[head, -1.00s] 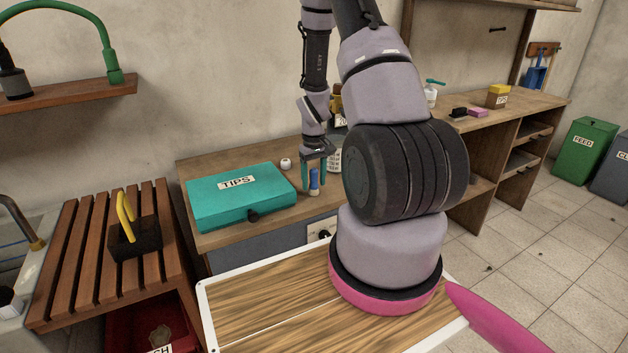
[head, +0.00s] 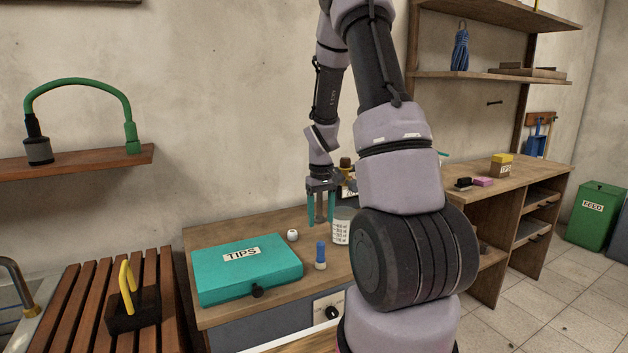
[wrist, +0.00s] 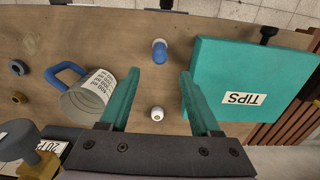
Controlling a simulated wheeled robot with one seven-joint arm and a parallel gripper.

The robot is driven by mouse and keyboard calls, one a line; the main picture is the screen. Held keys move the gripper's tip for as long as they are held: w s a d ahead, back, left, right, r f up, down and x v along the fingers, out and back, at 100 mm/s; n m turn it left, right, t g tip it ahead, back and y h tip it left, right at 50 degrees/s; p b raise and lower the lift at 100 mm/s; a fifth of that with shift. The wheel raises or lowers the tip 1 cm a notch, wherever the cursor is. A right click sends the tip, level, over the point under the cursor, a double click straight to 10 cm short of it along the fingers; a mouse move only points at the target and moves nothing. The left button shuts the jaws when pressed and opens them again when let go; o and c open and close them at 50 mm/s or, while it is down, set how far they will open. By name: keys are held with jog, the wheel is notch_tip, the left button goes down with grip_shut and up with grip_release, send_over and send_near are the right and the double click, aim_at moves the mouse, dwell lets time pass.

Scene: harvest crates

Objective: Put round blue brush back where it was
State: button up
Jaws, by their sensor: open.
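A small upright piece with a blue top and a pale base (head: 320,256), which looks like the round blue brush, stands on the wooden bench just right of the teal TIPS case. It also shows in the wrist view (wrist: 160,52), beyond and between my fingertips. My gripper (head: 321,221) is open and empty, its teal fingers pointing down above the bench, a little higher than the blue top and apart from it. Both fingers show spread in the wrist view (wrist: 160,75).
The TIPS case (head: 246,268) lies left, with a small white round object (head: 292,235) behind it. A labelled measuring jug with a blue handle (wrist: 88,95) stands close to my gripper. A slatted rack (head: 75,310) holds a black block with a yellow handle (head: 133,300).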

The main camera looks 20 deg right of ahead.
jog(key=s+a+r+m+t, duration=0.1)
jog(key=s+a+r+t, duration=0.2)
jog(key=r, duration=0.7)
jog(key=s+a+r+m+t, duration=0.1)
jog(key=s+a+r, duration=0.3)
jog(key=r, duration=0.6)
jog(key=s+a+r+m+t+y, duration=0.2)
jog(key=s+a+r, duration=0.4)
jog(key=s+r, duration=0.3)
jog(key=s+t, duration=0.1)
jog(key=s, duration=0.2)
jog(key=shift+s+a+r+m, duration=0.2)
jog(key=shift+s+r+m, duration=0.1)
jog(key=shift+s, duration=0.05)
